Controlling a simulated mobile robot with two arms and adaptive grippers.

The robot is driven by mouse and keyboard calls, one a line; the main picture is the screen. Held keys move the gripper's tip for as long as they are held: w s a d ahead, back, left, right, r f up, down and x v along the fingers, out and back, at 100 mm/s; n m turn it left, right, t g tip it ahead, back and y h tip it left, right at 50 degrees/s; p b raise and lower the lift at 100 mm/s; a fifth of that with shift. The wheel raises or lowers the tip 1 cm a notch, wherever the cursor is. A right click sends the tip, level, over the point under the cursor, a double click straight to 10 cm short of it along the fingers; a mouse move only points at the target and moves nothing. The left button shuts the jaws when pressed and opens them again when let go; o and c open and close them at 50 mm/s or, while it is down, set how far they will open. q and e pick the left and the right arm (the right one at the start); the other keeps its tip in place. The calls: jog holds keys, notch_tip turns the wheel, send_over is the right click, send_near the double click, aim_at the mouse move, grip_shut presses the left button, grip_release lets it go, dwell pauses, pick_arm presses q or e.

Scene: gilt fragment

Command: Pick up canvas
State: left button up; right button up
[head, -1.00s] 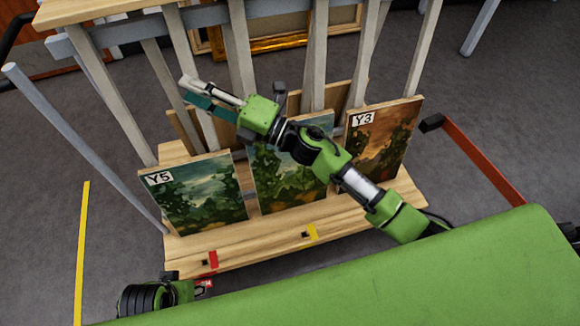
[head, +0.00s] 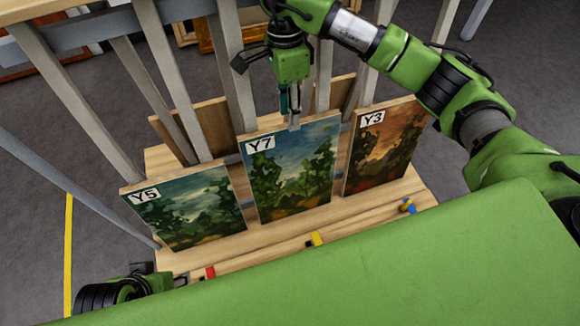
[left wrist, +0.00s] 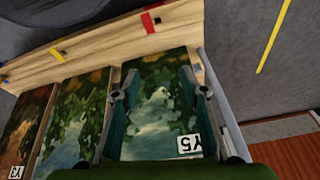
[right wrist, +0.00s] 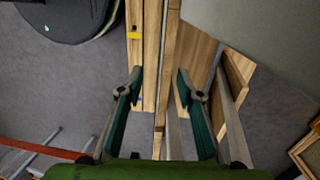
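Three painted canvases lean in the wooden rack: Y5 (head: 190,212) at left, green and dark; Y7 (head: 290,175) in the middle, with trees and blue sky; Y3 (head: 383,152) at right, in orange tones. My right gripper (head: 291,122) points down at the top edge of Y7. In the right wrist view its open fingers (right wrist: 159,82) stand either side of the thin edge of a canvas (right wrist: 162,50), apart from it. My left gripper (left wrist: 152,82) is open, facing Y5 (left wrist: 155,120); in the head view its fingers are hidden.
Grey upright slats (head: 178,95) rise behind the canvases, with plain boards (head: 205,128) between them. The wooden ledge (head: 265,248) in front carries red, yellow and blue tabs. A gilt frame (head: 205,35) stands behind. Floor is clear at left.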

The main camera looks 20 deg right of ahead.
aim_at(292, 152)
jog(key=shift+w+d+f, duration=0.15)
jog(key=shift+d+f, duration=0.05)
jog(key=shift+f, duration=0.15)
jog(key=f, duration=0.3)
jog(key=f+b, duration=0.1)
jog(key=f, duration=0.2)
jog(key=s+f, duration=0.1)
jog(key=f, duration=0.2)
jog(key=shift+f+b, duration=0.3)
jog(key=shift+b, duration=0.1)
jog(key=f, duration=0.4)
jog(key=shift+s+f+b, duration=0.1)
jog(key=shift+s+b, duration=0.2)
jog(key=shift+b, duration=0.1)
jog(key=shift+f, duration=0.25)
pick_arm(q)
jog(key=w+t, duration=0.1)
jog(key=w+d+t, duration=0.1)
jog(key=w, duration=0.3)
jog(key=shift+w+d+f+t+h, duration=0.1)
jog(key=shift+w+d+t+h, duration=0.05)
jog(key=shift+d+t+h, duration=0.2)
pick_arm(e)
jog(key=shift+r, duration=0.1)
grip_shut()
